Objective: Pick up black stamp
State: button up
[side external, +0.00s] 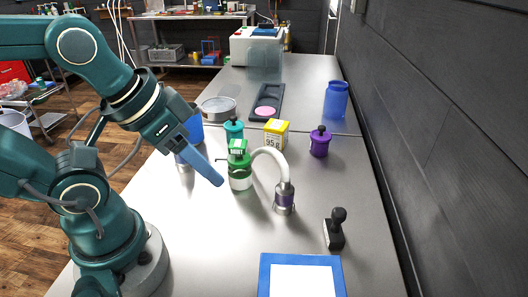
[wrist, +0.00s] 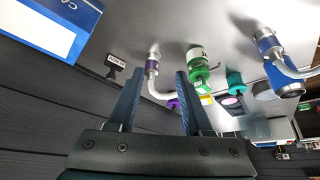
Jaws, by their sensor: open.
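The black stamp (side external: 335,230) stands upright on the grey table at the right, with a round knob on top. In the wrist view the stamp (wrist: 114,64) shows at the upper left with a pale label on it, outside and left of the fingers. My gripper (side external: 218,181) is above the table, left of the stamp and well apart from it, beside the green-and-white bottle. In the wrist view my gripper (wrist: 160,72) has its two blue fingers apart with nothing held between them.
A purple-based fitting with a curved white tube (side external: 284,197) stands between my gripper and the stamp. The green-and-white bottle (side external: 240,181) is near my fingers. A blue-bordered sheet (side external: 302,257) lies in front of the stamp. A dark wall (side external: 430,130) runs along the right.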

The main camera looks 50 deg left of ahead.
jog(key=o, duration=0.3)
jog(key=w+r+t, duration=0.5)
jog(key=w, duration=0.5)
jog(key=m+t+h, duration=0.1)
jog(key=m+h, duration=0.2)
jog(key=h, duration=0.5)
send_over(332, 216)
jog(key=w+a, duration=0.1)
jog(key=w, duration=0.1)
notch_tip(332, 216, down, 11)
jog(key=shift+g+y, duration=0.3)
jog(key=shift+g, duration=0.5)
jog(key=f, duration=0.2)
jog(key=s+f, duration=0.1)
jog(key=f, duration=0.1)
jog(key=s+f, duration=0.1)
jog(key=f, duration=0.1)
jog(key=shift+s+d, duration=0.1)
jog(key=shift+d, duration=0.25)
jog(key=shift+x, duration=2.45)
